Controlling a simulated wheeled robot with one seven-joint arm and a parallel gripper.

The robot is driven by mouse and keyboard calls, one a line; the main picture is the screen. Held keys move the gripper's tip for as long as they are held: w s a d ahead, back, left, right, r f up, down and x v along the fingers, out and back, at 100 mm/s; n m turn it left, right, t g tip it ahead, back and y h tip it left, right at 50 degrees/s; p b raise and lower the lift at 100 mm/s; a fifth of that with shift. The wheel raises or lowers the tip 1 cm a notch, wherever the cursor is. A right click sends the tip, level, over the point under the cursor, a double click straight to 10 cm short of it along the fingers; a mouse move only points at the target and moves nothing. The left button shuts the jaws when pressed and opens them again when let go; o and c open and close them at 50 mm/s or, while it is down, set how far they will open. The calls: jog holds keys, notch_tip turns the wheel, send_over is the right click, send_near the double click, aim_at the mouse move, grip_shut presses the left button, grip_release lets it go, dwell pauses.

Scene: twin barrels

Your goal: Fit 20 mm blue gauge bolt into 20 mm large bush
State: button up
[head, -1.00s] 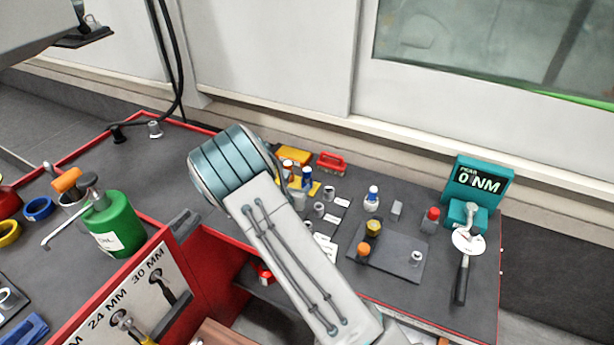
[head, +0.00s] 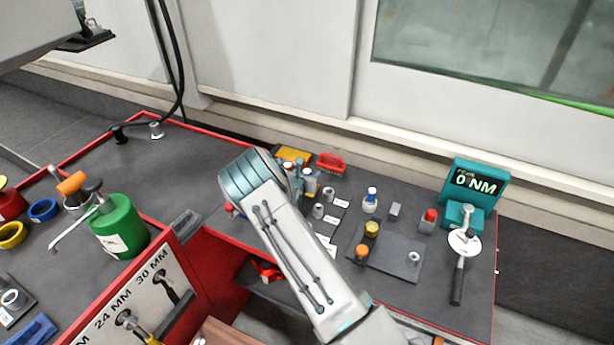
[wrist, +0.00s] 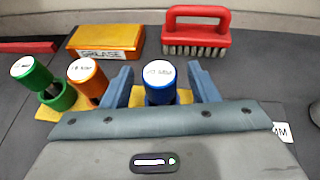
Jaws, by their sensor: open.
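In the wrist view a blue gauge bolt (wrist: 161,96) with a white, hard-to-read top stands upright on a yellow stand (wrist: 136,97). My gripper (wrist: 160,72) is open, with one blue-grey finger on each side of the bolt. The bolt's lower part is hidden behind the gripper body. In the head view my arm hides most of this spot. Grey metal bushes (head: 318,210) (head: 329,193) stand by white label cards right of my arm; I cannot tell which is the 20 mm large bush.
Green (wrist: 35,75) and orange (wrist: 88,75) gauge bolts stand left of my gripper. A yellow grease box (wrist: 105,40) and a red brush (wrist: 196,32) lie behind.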

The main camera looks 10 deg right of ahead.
aim_at(307, 171)
grip_shut()
jog(key=shift+w+r, duration=0.1)
jog(key=shift+r, duration=0.1)
jog(key=shift+r, duration=0.55)
notch_tip(307, 171, up, 2)
jog(key=shift+r+b, duration=0.1)
jog(key=shift+b, duration=0.5)
jog(key=s+d+r+b, duration=0.3)
jog(key=s+d+r, duration=0.4)
jog(key=d, duration=0.2)
notch_tip(307, 171, down, 6)
jog(key=a+b, duration=0.2)
jog(key=b, duration=0.3)
jog(key=shift+a, duration=0.35)
